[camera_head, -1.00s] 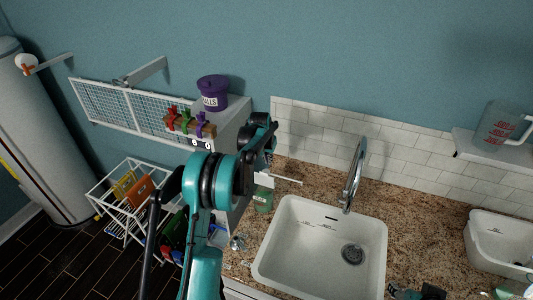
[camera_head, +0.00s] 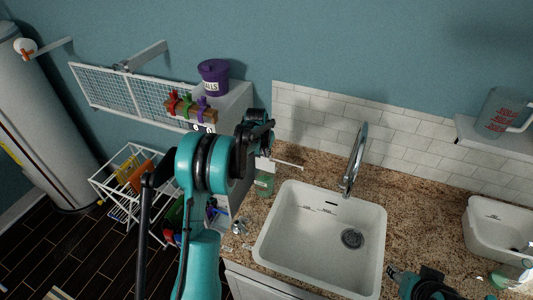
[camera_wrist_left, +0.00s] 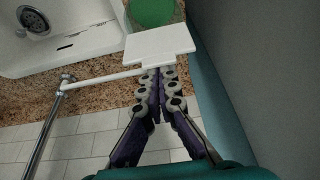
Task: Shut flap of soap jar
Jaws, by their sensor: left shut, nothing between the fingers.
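The soap jar (camera_head: 264,184) is a green container on the counter, left of the sink. Its white flap (camera_head: 265,165) stands open at the jar's top. In the left wrist view, the green jar (camera_wrist_left: 152,11) shows at the top, with the white flap (camera_wrist_left: 158,45) in front of it and partly covering it. My left gripper (camera_wrist_left: 158,75) is shut and empty, its fingertips at the flap's lower edge; I cannot tell whether they touch. In the head view it is the dark shape (camera_head: 262,146) above the jar. My right gripper (camera_head: 428,287) shows partly at the bottom edge.
A thin white rod (camera_head: 288,165) sticks out beside the flap. The white sink (camera_head: 275,245) and metal faucet (camera_head: 355,160) are to the right. A purple tub (camera_head: 213,77) and pegs (camera_head: 187,108) stand behind on the left. Tiled wall backs the counter.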

